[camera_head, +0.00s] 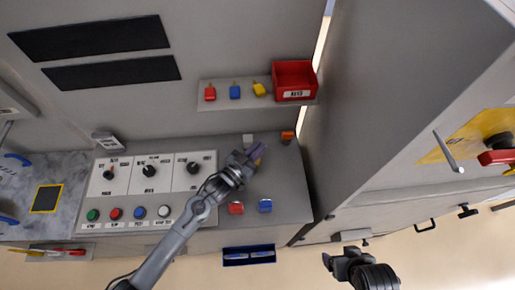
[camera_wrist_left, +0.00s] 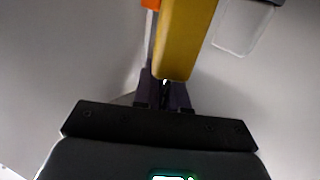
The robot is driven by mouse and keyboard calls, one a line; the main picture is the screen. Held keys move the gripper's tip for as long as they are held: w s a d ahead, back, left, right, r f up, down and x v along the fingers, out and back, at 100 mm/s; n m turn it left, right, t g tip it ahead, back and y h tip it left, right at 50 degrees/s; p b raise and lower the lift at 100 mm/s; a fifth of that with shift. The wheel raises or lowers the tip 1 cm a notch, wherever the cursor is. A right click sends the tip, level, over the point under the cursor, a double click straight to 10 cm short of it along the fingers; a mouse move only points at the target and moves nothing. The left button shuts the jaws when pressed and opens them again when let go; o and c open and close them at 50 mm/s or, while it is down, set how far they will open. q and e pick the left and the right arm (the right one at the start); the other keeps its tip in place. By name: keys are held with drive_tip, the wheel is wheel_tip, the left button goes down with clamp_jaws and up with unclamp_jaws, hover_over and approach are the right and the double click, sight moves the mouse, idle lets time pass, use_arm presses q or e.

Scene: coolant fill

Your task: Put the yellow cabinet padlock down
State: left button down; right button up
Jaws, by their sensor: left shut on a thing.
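A yellow padlock (camera_wrist_left: 184,40) is in the jaws of my left gripper (camera_wrist_left: 163,95), seen up close in the left wrist view. Whether the padlock touches the surface, I cannot tell. My right gripper (camera_head: 335,261) is low at the right in the head view, away from the console; its jaws are not clear.
A shelf (camera_head: 222,103) holds small red, blue and yellow padlock-like pieces and a red bin (camera_head: 294,79). On the console are an orange block (camera_head: 287,136), a grey block (camera_head: 248,139), a red piece (camera_head: 236,208) and a blue piece (camera_head: 265,206). A tall grey cabinet (camera_head: 390,100) stands right.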

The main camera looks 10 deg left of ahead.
use_arm(q)
drive_tip(key=shift+f, duration=0.15)
drive_tip(key=c, duration=1.2)
unclamp_jaws()
drive_tip(key=shift+s+r, duration=0.1)
drive_tip(key=shift+r, duration=0.1)
drive_tip(key=v, duration=0.7)
drive_tip(key=shift+s+a, duration=0.1)
drive_tip(key=shift+s, duration=0.05)
